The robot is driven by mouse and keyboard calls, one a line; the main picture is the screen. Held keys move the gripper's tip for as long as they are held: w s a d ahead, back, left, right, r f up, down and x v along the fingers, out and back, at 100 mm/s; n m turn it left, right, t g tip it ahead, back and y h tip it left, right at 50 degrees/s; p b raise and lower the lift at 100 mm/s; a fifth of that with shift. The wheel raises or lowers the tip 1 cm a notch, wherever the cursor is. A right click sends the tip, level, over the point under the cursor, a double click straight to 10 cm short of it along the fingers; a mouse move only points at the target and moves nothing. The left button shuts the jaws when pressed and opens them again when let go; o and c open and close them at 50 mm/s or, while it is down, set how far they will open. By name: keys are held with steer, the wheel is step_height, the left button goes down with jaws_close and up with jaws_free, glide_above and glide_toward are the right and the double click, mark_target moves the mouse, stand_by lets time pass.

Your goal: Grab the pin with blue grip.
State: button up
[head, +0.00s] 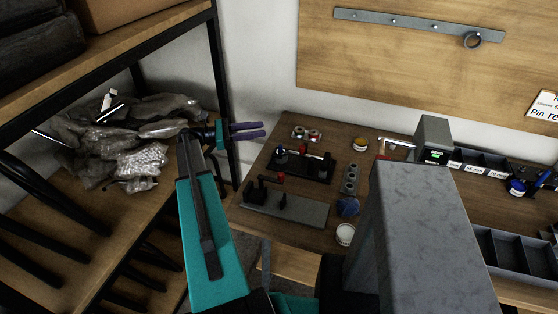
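My gripper (248,130) has two purple fingers pointing right, with a narrow gap between them and nothing seen in it. It is in the air, left of the workbench (250,216). A small part with a blue end (281,156) is at the left of a black fixture (296,172) on the bench; it may be the pin with blue grip, but it is too small to be sure. A dark blue rounded object (347,207) lies nearer the front. A blue-and-black item (517,187) is at the far right.
A grey plate fixture (300,212), white-rimmed cup (345,234), yellow-topped jar (360,145) and grey box with green display (434,135) stand on the bench. A shelf with plastic bags (140,165) is left. A large grey block (425,220) hides part of the bench.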

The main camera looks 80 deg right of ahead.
steer(key=b, duration=0.9)
glide_toward(274, 153)
steer(key=shift+s+d+r, duration=0.2)
steer(key=shift+s+r, duration=0.35)
steer(key=shift+r, duration=0.05)
steer(key=shift+s+d+r, duration=0.2)
steer(key=shift+s+r, duration=0.35)
steer(key=shift+r, duration=0.1)
steer(key=shift+s, duration=0.1)
steer(key=shift+x, duration=1.1)
steer(key=shift+p+x, duration=0.9)
steer(key=shift+x, duration=1.7)
jaws_close()
